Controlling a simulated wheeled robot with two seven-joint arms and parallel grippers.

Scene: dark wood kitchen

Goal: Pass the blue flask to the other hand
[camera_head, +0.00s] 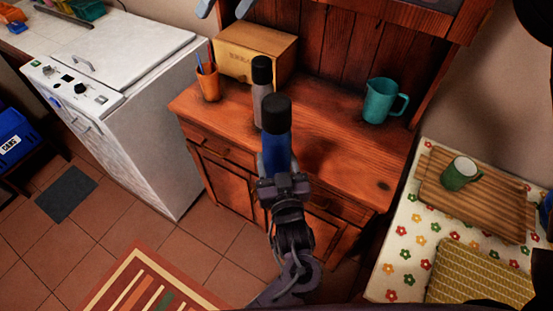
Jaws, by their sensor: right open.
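The blue flask (278,148) has a black cap and shows upright in the middle of the head view, in front of the wooden cabinet. My right gripper (277,168) is at the flask's lower part, with its fingers open on either side of it. The gripper and wrist hide the flask's bottom, so I cannot tell what it rests on or whether the fingers touch it. My left gripper is not in view.
A grey flask with a black cap (263,103) stands just behind the blue one. An orange cup (209,84), a wooden bread box (244,55) and a teal pitcher (379,101) stand on the cabinet (335,150). The top between flask and pitcher is clear.

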